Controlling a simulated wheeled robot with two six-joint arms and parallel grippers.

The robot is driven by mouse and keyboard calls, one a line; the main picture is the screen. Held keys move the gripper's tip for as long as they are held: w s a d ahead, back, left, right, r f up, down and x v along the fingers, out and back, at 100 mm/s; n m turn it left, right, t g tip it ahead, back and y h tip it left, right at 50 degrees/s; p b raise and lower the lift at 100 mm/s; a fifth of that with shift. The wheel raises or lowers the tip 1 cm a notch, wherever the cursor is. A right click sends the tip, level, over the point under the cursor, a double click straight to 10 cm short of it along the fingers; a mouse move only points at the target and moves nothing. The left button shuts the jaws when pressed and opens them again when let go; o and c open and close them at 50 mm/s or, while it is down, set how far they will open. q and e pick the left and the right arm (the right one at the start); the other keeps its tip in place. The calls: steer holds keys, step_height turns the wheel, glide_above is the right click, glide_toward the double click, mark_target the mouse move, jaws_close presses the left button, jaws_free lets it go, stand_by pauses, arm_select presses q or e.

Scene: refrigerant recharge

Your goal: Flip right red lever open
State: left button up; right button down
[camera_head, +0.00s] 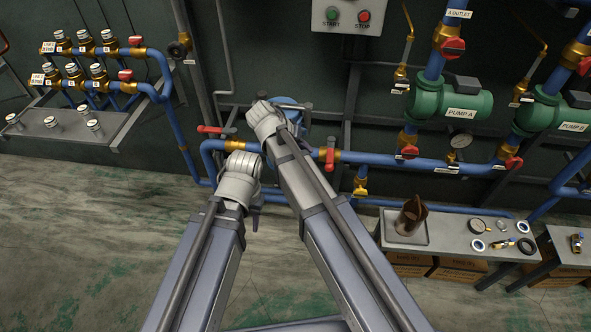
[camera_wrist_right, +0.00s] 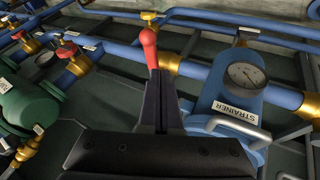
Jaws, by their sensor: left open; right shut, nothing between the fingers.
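The right red lever (camera_head: 330,155) is on the blue pipe just right of my right arm in the head view. In the right wrist view the same red lever (camera_wrist_right: 148,48) rises just past the tips of my right gripper (camera_wrist_right: 158,78). My right gripper is shut and empty. Its fingertips overlap the lever's lower part in the picture; I cannot tell if they touch. My left gripper (camera_head: 257,210) is small, dark and partly hidden beside its pale wrist, open, below the pipe and away from the levers. My right arm hides its own gripper in the head view.
The blue strainer (camera_wrist_right: 236,85) with a gauge stands beside the lever. Another red lever (camera_head: 212,130) is further left. Green pump A (camera_head: 450,100) is at the right. A bench (camera_head: 450,225) with parts stands at lower right. Open floor lies at left.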

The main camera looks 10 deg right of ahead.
mark_target(330, 152)
steer(key=shift+w+a, duration=0.2)
steer(key=shift+w, duration=0.05)
steer(key=b+x, duration=0.8)
steer(key=x, duration=0.2)
steer(key=shift+d, duration=0.15)
stand_by(0.4)
